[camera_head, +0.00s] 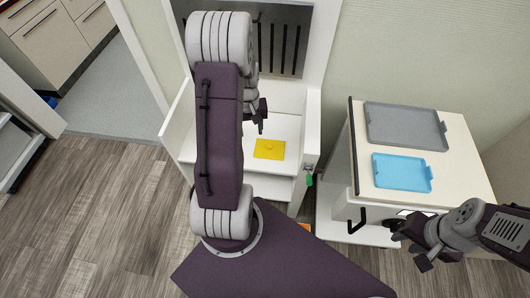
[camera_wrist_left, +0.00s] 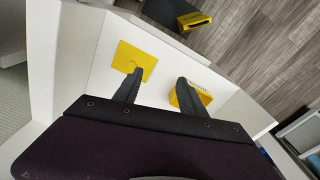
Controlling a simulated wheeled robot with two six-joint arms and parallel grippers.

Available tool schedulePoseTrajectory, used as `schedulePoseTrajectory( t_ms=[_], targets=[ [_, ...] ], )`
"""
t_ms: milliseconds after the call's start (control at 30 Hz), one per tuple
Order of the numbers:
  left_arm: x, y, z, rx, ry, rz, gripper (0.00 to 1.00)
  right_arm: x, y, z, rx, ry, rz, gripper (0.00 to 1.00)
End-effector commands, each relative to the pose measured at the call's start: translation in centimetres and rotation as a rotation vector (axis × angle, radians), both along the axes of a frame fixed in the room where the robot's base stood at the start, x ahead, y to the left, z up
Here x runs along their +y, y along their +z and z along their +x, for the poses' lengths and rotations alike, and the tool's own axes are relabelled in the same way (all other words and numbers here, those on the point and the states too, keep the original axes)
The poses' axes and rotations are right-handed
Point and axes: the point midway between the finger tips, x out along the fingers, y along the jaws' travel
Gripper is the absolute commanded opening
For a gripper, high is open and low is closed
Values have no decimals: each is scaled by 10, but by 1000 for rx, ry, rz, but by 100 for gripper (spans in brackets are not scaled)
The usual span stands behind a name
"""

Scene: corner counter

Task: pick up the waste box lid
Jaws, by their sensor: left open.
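The yellow waste box lid (camera_head: 269,149), flat with a small raised grip, lies on the white bench surface. It also shows in the left wrist view (camera_wrist_left: 135,60), beyond the left fingertip. My left gripper (camera_head: 257,118) is just above and left of the lid in the head view. Its fingers (camera_wrist_left: 160,78) are apart with nothing between them. A yellow box-like thing (camera_wrist_left: 196,97) with lettering on its edge is partly hidden by the right finger; it cannot be made out in the head view. My right gripper (camera_head: 408,246) is apart from the lid, in front of the right counter, and appears open and empty.
A grey tray (camera_head: 405,125) and a light blue tray (camera_head: 402,172) lie on the cabinet top (camera_head: 460,175) at right. White side walls (camera_head: 312,135) flank the bench surface, with a slotted panel (camera_head: 285,45) behind.

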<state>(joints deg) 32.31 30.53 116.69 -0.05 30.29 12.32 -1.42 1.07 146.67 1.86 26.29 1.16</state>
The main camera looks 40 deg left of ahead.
Motion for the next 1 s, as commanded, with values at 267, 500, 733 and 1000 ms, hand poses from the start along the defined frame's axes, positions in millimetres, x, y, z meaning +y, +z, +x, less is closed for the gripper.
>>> schedulePoseTrajectory(
  t_ms=[267,500,733,1000],
  targets=[
    [-5,-101,89,-6,544,-29,48,0,-46,0,1,0,0,34],
    [-19,-120,86,29,514,-34,48,0,-47,0,0,0,0,34],
    [-19,-151,86,32,513,-34,48,0,-49,0,1,0,0,34],
    [-20,-180,87,32,513,-34,48,0,-50,0,0,0,0,34]
  ],
)
